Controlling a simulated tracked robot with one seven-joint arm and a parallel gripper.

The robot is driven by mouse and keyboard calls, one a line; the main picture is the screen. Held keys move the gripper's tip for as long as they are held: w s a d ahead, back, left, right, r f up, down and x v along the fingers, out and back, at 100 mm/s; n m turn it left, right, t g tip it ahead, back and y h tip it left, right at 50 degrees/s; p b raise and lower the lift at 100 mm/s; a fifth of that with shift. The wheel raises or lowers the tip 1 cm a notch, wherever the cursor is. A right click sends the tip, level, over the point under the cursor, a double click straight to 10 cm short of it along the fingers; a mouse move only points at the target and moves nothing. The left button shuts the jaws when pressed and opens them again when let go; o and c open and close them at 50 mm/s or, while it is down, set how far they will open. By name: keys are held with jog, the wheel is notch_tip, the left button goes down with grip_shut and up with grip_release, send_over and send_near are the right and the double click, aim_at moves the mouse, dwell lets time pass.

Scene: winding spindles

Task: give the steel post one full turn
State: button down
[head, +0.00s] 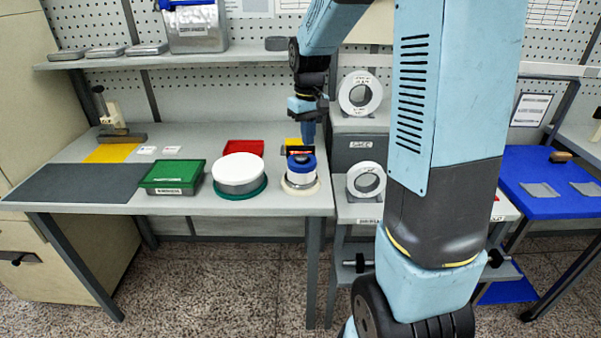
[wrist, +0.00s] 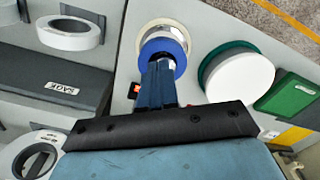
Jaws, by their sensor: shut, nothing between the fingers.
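A short upright post with a blue collar (head: 301,163) stands on a cream round base (head: 300,187) at the right end of the grey bench. I take it for the steel post; bare steel is hard to make out. My gripper (head: 308,144) points down above the post's far side. In the wrist view my gripper (wrist: 160,64) is shut and empty, its tips overlapping the collar's near part. Whether they touch it I cannot tell.
A white-topped drum (head: 238,168) on a green base stands close left of the post, with a green box (head: 172,174) further left. A red tray (head: 244,147) lies behind. A grey cabinet (head: 358,148) with white rings stands to the right. The bench's front edge is near.

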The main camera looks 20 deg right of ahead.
aim_at(305, 167)
jog(key=shift+w+d+r, duration=0.1)
jog(key=shift+r, duration=0.05)
notch_tip(305, 167, down, 6)
jog(key=shift+r, duration=0.1)
jog(key=shift+s+f, duration=0.4)
jog(key=shift+f, duration=0.25)
jog(key=shift+a, duration=0.5)
dwell(1.0)
jog(key=shift+s, duration=0.25)
jog(key=shift+w+d+r, duration=0.15)
jog(key=shift+r, duration=1.4)
jog(key=shift+w+d+r, duration=0.1)
jog(key=shift+d+r, duration=0.05)
jog(key=shift+r, duration=1.4)
